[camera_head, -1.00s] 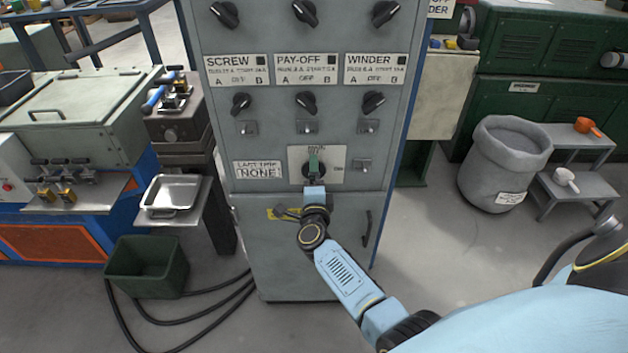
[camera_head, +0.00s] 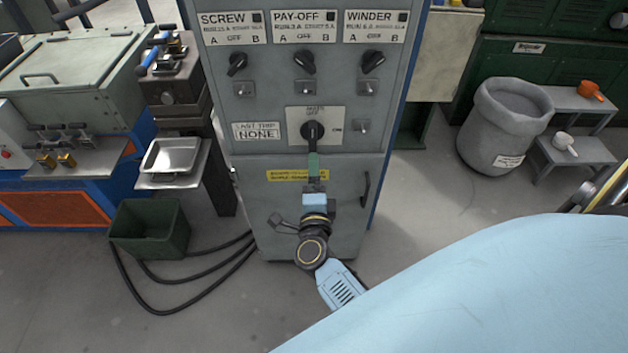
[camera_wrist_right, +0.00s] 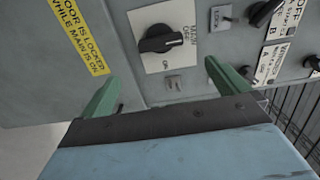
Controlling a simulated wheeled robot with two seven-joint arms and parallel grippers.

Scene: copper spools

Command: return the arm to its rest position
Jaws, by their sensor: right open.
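My right gripper (camera_head: 313,162) hangs in front of the grey control cabinet (camera_head: 255,215), just below the black main switch knob (camera_head: 312,131). In the right wrist view its two green fingers (camera_wrist_right: 163,78) are spread apart with nothing between them. My blue right arm reaches up from the lower right and hides part of the cabinet's lower door. My left gripper is not in view.
A dark green bin (camera_head: 150,228) and black cables (camera_head: 200,285) lie on the floor at left. A grey barrel (camera_head: 505,125) and a step stand (camera_head: 575,150) with scoops are at right. The floor between cabinet and barrel is clear.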

